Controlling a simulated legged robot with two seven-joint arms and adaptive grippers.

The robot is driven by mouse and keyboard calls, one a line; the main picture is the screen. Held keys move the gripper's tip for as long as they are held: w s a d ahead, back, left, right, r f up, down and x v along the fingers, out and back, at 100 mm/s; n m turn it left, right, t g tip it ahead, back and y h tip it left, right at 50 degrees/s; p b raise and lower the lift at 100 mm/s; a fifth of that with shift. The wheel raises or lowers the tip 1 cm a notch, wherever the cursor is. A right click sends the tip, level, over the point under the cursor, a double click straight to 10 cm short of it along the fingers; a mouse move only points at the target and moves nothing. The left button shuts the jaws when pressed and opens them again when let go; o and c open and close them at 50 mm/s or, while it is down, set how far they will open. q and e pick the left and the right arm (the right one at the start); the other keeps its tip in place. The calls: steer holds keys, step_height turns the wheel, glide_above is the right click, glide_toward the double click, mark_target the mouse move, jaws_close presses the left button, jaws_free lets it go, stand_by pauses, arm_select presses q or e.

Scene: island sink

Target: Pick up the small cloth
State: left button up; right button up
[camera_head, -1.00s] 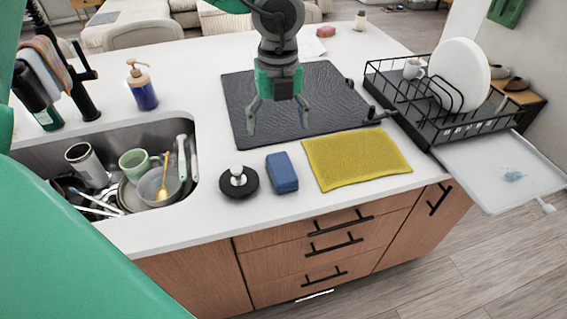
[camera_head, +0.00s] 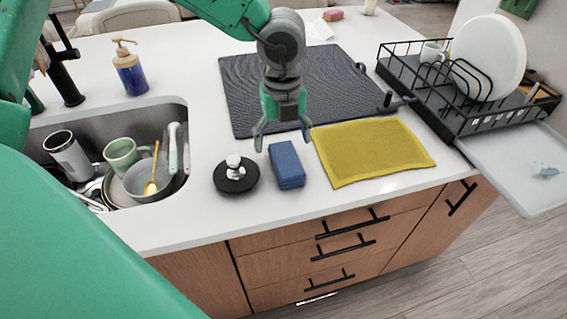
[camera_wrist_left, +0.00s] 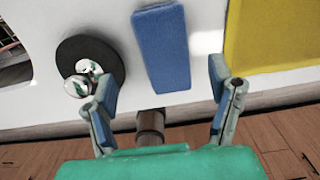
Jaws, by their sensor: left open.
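The small cloth appears to be the yellow cloth (camera_head: 373,152), lying flat on the white counter near its front edge. Part of it also shows at the right of the left wrist view (camera_wrist_left: 278,35). My left gripper (camera_head: 283,146) is open and empty, above the counter at the blue sponge (camera_head: 287,165), left of the cloth. In the left wrist view, the open fingers (camera_wrist_left: 160,95) stand either side of the blue sponge's near end (camera_wrist_left: 162,48). My right gripper is not in view.
A black sink stopper (camera_head: 236,176) lies left of the sponge. The sink (camera_head: 75,128) holds dishes. A dark ribbed mat (camera_head: 300,85) lies behind the cloth. A black dish rack (camera_head: 450,115) with a white plate stands right, beside a pale tray (camera_head: 520,180).

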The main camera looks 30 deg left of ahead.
mark_target(288, 159)
arm_select(q)
steer(key=shift+a+f, duration=0.1)
steer(key=shift+f, duration=0.55)
steer(key=shift+w+d+f, duration=0.1)
steer(key=shift+d+f, duration=0.25)
steer(key=shift+f, duration=0.2)
steer(key=f, duration=0.1)
steer(key=d+f, duration=0.1)
steer(key=f, duration=0.1)
steer(key=shift+f, duration=0.25)
steer(key=shift+f+b, duration=0.3)
steer(key=shift+f, duration=0.05)
steer(key=shift+a+f, duration=0.15)
steer(key=shift+a, duration=0.4)
steer(key=shift+a+f, duration=0.1)
steer(key=c, duration=1.2)
steer(key=shift+d+r, duration=0.2)
steer(key=shift+d, duration=0.3)
steer(key=shift+c, duration=0.2)
steer(key=r, duration=0.5)
steer(key=a+r, duration=0.1)
steer(key=r, duration=0.2)
steer(key=shift+r+p, duration=0.15)
steer(key=shift+p, duration=0.25)
steer(key=shift+d+r, duration=0.2)
steer(key=shift+r, duration=0.45)
steer(key=shift+d+r, duration=0.1)
steer(key=shift+d, duration=0.1)
